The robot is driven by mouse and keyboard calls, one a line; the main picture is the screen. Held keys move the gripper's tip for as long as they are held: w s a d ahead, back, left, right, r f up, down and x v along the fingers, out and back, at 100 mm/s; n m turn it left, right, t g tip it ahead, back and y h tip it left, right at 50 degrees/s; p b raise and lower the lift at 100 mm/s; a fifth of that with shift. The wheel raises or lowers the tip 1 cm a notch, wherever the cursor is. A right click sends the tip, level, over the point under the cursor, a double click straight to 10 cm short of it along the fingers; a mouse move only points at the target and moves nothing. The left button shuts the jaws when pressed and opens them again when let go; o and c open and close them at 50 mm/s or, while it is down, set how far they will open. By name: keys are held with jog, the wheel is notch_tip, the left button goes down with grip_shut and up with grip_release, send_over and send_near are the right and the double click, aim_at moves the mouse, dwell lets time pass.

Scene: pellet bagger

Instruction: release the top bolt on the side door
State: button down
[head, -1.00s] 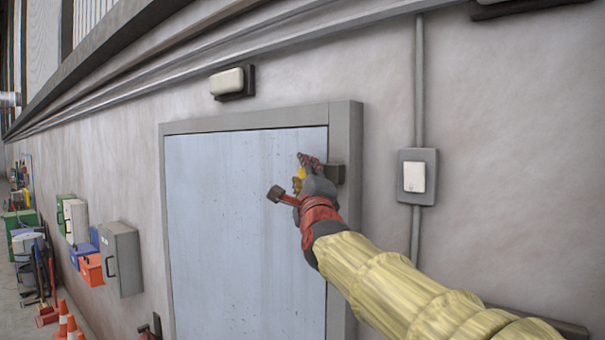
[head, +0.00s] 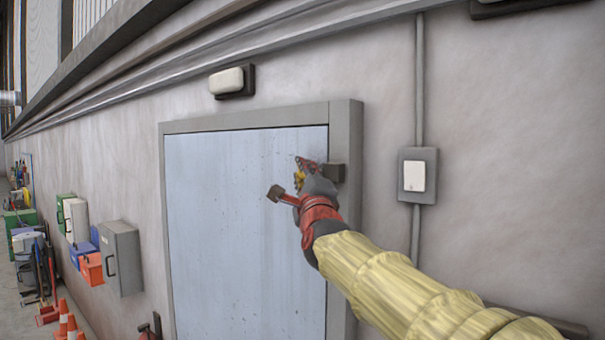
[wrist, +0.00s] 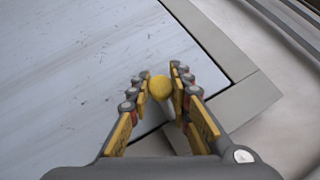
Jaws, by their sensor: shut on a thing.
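The side door (head: 235,230) is a pale blue-grey panel in a grey frame (head: 344,125), and it looks shut. My gripper (head: 302,172) is at the door's upper right corner. In the wrist view my gripper (wrist: 159,85) has its two fingers shut on a round yellow knob (wrist: 160,87), which looks like the top bolt's handle. In the head view a little of the yellow knob (head: 298,180) shows at the fingers. A dark block (head: 333,173) sits on the frame just right of my gripper. The rest of the bolt is mostly hidden behind my gripper and arm.
A switch box (head: 415,176) with a conduit (head: 419,80) is on the wall to the right. A lamp (head: 231,82) is above the door. Grey (head: 122,258) and green wall boxes, orange cones (head: 67,325) and tools are at left.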

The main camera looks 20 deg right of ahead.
jog(key=shift+a+r, duration=0.1)
jog(key=w, duration=0.1)
jog(key=w+a, duration=0.1)
jog(key=w+a+p, duration=0.1)
jog(key=shift+w+a+r, duration=0.15)
jog(key=shift+w+a, duration=0.1)
jog(key=shift+w, duration=0.05)
jog(key=c, duration=2.1)
grip_release()
jog(key=o, duration=0.4)
jog(key=shift+w+a, duration=0.15)
jog(key=shift+a, duration=0.05)
jog(key=shift+o, duration=0.2)
jog(key=shift+d, duration=0.1)
jog(key=shift+f, duration=0.2)
